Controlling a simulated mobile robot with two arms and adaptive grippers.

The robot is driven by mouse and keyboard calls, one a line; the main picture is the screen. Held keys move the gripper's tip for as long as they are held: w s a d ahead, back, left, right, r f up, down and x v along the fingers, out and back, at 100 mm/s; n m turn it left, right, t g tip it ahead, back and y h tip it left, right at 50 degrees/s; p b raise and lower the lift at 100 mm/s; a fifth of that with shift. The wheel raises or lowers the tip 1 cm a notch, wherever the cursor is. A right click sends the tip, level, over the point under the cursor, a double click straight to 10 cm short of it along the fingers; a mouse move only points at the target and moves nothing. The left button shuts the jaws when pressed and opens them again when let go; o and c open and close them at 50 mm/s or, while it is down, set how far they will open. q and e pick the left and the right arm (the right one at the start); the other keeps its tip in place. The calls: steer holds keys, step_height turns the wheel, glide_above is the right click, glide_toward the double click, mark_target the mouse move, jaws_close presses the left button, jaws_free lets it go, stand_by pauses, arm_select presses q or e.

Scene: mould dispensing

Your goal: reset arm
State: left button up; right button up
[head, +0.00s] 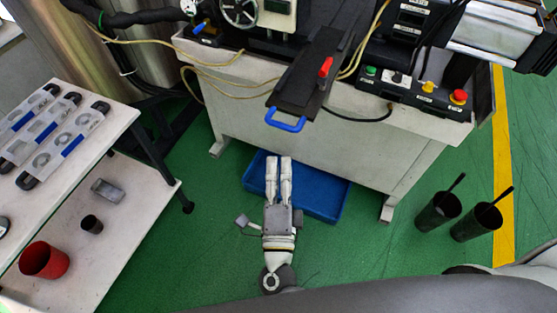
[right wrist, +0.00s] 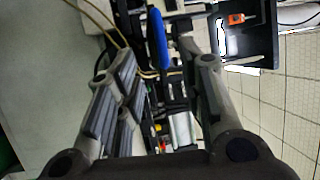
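My right gripper (head: 279,160) points away from me over the floor in the head view, below the front of the machine table. Its two fingers are parallel and apart, with nothing between them. In the right wrist view the open fingers (right wrist: 166,60) stand at either side of a blue handle (right wrist: 157,38) that lies beyond them. In the head view this handle (head: 285,124) is on the front end of a black plate (head: 310,75) jutting from the machine. The fingertips are apart from it. My left gripper is in neither view.
A blue bin (head: 322,198) lies on the green floor under the table (head: 260,120). A white two-level cart (head: 130,205) with trays and a red cup (head: 44,261) stands at left. Two dark buckets (head: 438,212) stand at right. Floor between is clear.

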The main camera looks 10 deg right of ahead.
steer(key=s+f+n+g+y, duration=0.25)
steer(key=f+n, duration=0.25)
steer(key=f, duration=0.6)
steer(key=s+f+n+g+y, duration=0.25)
steer(key=f+n, duration=0.25)
steer(key=f, duration=0.6)
steer(key=s+f+n+g+y, duration=0.25)
steer(key=f+n, duration=0.35)
steer(key=f, duration=0.5)
steer(key=s+d+f+n+g+h, duration=0.1)
steer(key=s+d+f+n+g, duration=0.1)
steer(key=s+d+f, duration=0.3)
steer(key=s+d+f+n+g+h, duration=0.1)
steer(key=s+d+f+g, duration=0.4)
steer(key=s, duration=0.7)
steer(key=s+d+f+n+g+h, duration=0.1)
steer(key=s+d+f+n+g, duration=0.1)
steer(key=s+d+f+g, duration=0.2)
steer(key=s+d+f, duration=0.3)
steer(key=s+f, duration=0.1)
steer(key=f, duration=0.1)
steer(key=shift+s+n+h, duration=0.35)
steer(key=shift+s+n, duration=0.05)
steer(key=shift+a+f, duration=0.1)
